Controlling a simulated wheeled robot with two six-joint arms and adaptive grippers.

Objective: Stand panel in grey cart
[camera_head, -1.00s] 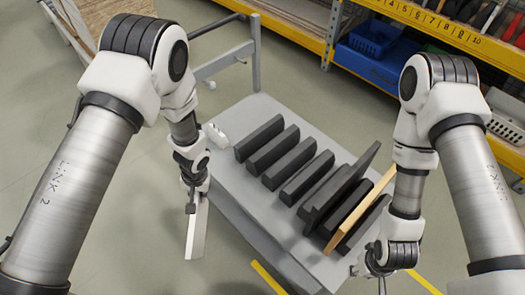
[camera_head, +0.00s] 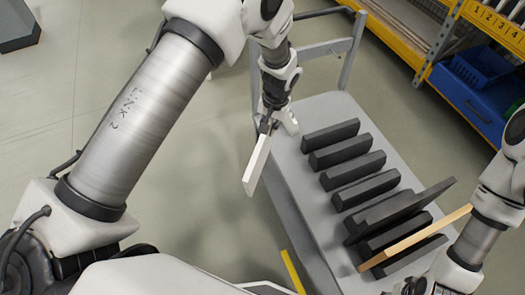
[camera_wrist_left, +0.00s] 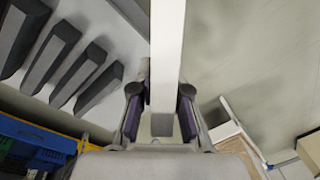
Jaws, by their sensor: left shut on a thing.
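My left gripper (camera_head: 267,126) is shut on a white panel (camera_head: 257,164), which hangs down below it beside the left edge of the grey cart (camera_head: 300,205). In the left wrist view the white panel (camera_wrist_left: 168,45) runs up between the two fingers (camera_wrist_left: 160,112). The cart top carries a row of dark ridges (camera_head: 340,152) with gaps between them. A dark panel (camera_head: 425,203) and a light wooden panel (camera_head: 420,237) stand between ridges at the near end. My right gripper (camera_head: 418,286) is at the lower right edge, mostly cut off, its jaws unclear.
The cart's metal handle frame (camera_head: 348,50) rises at its far end. A yellow shelf (camera_head: 437,50) with a blue bin (camera_head: 482,65) stands at the back right. The floor left of the cart is open, with a yellow line (camera_head: 292,272) at the front.

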